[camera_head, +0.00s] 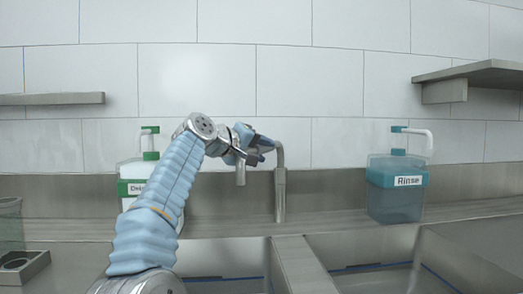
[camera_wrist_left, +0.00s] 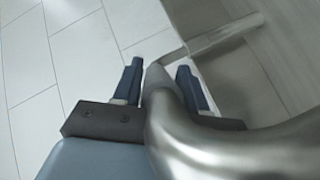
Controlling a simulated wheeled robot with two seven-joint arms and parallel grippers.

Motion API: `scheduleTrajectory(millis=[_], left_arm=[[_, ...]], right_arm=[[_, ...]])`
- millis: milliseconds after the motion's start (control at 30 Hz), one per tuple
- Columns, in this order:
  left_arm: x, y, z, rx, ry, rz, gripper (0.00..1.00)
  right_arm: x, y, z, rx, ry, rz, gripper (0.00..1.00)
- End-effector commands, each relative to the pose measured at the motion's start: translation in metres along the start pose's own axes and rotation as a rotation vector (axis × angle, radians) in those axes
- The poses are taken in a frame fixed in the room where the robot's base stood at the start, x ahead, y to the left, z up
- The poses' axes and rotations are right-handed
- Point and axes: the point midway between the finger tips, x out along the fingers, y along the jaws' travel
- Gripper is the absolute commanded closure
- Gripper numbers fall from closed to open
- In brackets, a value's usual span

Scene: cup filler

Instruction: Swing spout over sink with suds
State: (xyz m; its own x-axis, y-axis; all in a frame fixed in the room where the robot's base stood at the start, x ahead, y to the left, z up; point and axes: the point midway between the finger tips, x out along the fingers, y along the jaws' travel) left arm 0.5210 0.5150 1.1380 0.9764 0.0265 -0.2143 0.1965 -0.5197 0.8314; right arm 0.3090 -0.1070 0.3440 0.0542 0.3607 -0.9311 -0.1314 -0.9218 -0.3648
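The metal spout stands behind the two sink basins, its upright post (camera_head: 280,195) near the divider and its outlet end (camera_head: 240,174) hanging to the left. In the left wrist view the curved spout tube (camera_wrist_left: 190,130) fills the lower right and runs up between the fingers. My left gripper (camera_head: 258,147) is at the spout's top, hiding part of it. In the left wrist view its fingers (camera_wrist_left: 160,85) are apart, one on each side of the tube; a grip is not apparent. The left basin (camera_head: 225,255) and right basin (camera_head: 365,245) show only partly; suds cannot be made out. My right gripper is out of view.
A green-topped soap bottle (camera_head: 131,172) stands left, partly behind my left arm. A teal "Rinse" bottle (camera_head: 397,195) stands right on the ledge. Shelves hang at left (camera_head: 60,98) and right (camera_head: 475,80). A container (camera_head: 10,225) and metal holder (camera_head: 25,268) sit far left.

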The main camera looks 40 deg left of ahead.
Motion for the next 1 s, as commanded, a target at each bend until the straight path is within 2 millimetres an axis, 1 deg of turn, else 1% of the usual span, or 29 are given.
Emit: scheduleTrajectory(millis=[33,100,367,467,567,800,900,1000], left_arm=[[0.0,0.0,0.0,0.0,0.0,0.0,0.49],[0.0,0.0,0.0,0.0,0.0,0.0,0.41],[-0.001,0.0,0.0,0.0,0.002,0.001,0.41],[-0.007,0.0,0.0,0.0,0.003,0.001,0.41],[-0.022,-0.002,0.0,0.001,0.005,0.0,0.41],[-0.081,-0.001,0.0,0.0,0.005,0.0,0.41],[-0.104,-0.001,0.0,0.0,0.004,0.0,0.41],[-0.121,0.0,0.0,0.0,0.003,0.0,0.41]], right_arm=[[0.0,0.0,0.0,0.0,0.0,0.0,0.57],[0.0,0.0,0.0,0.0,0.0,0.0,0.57],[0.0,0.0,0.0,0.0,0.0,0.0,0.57],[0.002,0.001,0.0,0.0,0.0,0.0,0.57],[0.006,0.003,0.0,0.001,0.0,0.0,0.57],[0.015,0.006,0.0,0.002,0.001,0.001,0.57],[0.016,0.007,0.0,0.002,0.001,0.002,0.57],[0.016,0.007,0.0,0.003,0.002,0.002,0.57]])
